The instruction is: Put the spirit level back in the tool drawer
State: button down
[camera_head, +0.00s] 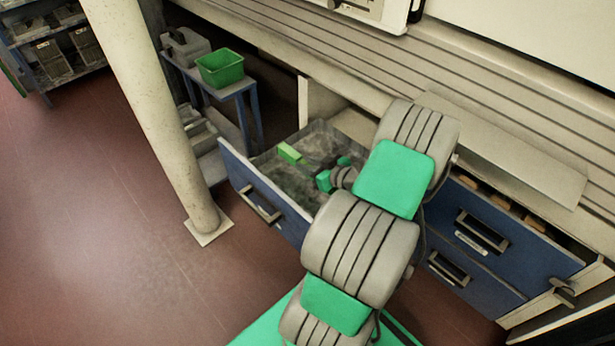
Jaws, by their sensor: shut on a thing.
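The tool drawer (284,217) with a blue front is pulled open beneath the bench. My arm reaches over it from the lower right. My gripper (316,171) is small in view, low over or inside the open drawer, and partly hidden by my own wrist. It is shut on what looks like the spirit level (290,153), a bright green bar showing just to the left of the jaws. The rest of the bar is hidden. I cannot tell whether it touches the drawer's grey floor.
A cream post (160,110) stands left of the drawer. Behind it, a blue side table (215,92) carries a green bin (220,68) and a grey container. Other blue drawers (490,240) lie right of my arm. The red floor at left is clear.

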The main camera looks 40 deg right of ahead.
jog(key=shift+w+d+f, duration=0.2)
jog(key=shift+w+f, duration=0.1)
jog(key=shift+f, duration=0.15)
jog(key=f, duration=0.1)
jog(key=f+b, duration=0.2)
jog(key=shift+w+d+f, duration=0.1)
jog(key=shift+w+f, duration=0.15)
jog(key=shift+f, duration=0.15)
jog(key=shift+r, duration=0.15)
jog(key=shift+f+b, duration=0.55)
jog(key=shift+b, duration=0.15)
jog(key=c, duration=1.1)
grip_release()
jog(key=shift+o, duration=0.2)
jog(key=shift+r+p, duration=0.4)
jog(key=shift+p, duration=0.05)
jog(key=p+v, duration=0.3)
jog(key=v, duration=0.9)
jog(key=shift+r+p, duration=0.2)
jog(key=shift+p, duration=0.15)
